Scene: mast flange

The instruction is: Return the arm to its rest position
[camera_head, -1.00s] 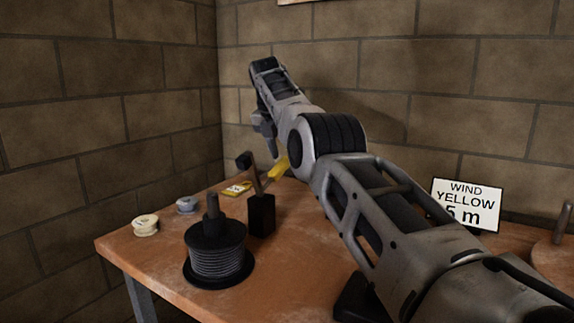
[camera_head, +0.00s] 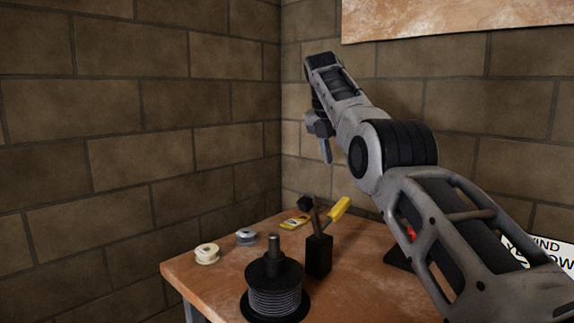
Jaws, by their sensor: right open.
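My right arm (camera_head: 400,150) comes in from the lower right and reaches up over the table. My right gripper (camera_head: 326,152) hangs at the arm's far end, its fingers pointing down, in the air above the table's back part. It is open, and I see nothing in it. It is clear of the yellow-handled tool (camera_head: 339,209) below it, which stands in a black block (camera_head: 318,256). My left gripper is out of view.
The wooden table (camera_head: 209,289) carries a black reel (camera_head: 274,285), a cream spool (camera_head: 207,254), a grey spool (camera_head: 246,237) and a small yellow item (camera_head: 295,222). A sign (camera_head: 545,254) is partly behind my arm. Brick walls stand behind and left.

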